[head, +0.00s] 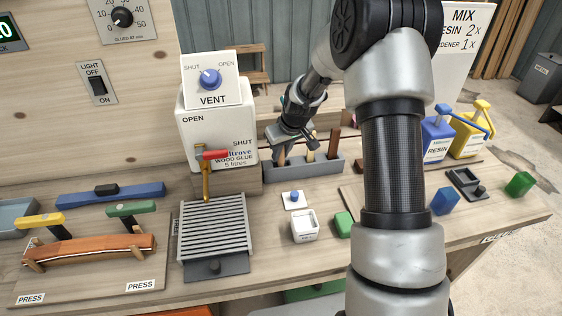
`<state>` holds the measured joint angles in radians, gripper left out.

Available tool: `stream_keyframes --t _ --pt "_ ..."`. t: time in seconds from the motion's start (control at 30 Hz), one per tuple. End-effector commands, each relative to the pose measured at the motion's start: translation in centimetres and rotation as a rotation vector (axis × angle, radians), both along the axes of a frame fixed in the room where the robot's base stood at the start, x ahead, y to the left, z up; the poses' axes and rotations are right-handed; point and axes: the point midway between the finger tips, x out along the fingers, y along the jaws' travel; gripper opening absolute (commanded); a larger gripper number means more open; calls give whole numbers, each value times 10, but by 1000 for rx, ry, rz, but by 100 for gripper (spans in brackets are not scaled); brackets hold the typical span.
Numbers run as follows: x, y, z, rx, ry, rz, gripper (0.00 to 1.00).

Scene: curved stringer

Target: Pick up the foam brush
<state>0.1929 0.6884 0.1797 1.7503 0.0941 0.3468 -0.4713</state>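A grey rack (326,168) stands at the back of the bench and holds several upright tools. Two wooden handles, one in the middle (310,150) and one at the right (333,146), rise from it. Another brown handle (281,158) shows at the left, just under my gripper. I cannot tell which is the foam brush, as their lower ends are hidden in the rack. My gripper (279,141) is over the rack's left end, right beside the left handle. Its fingers are small and partly hidden, so I cannot tell whether it is open or touching the handle.
A white glue container (190,135) with a red-handled tap stands left of the rack. A slatted grey grate (214,232), a white cup (304,226) and a green block (343,222) lie in front. Blue and yellow pump bottles stand at the right. My arm hides the bench's right middle.

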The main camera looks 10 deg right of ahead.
Motion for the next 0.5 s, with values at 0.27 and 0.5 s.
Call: stream_keyframes --t 0.27,0.5 --pt "0 0 0 0 0 0 0" --pt "1 0 12 0 -3 0 0"
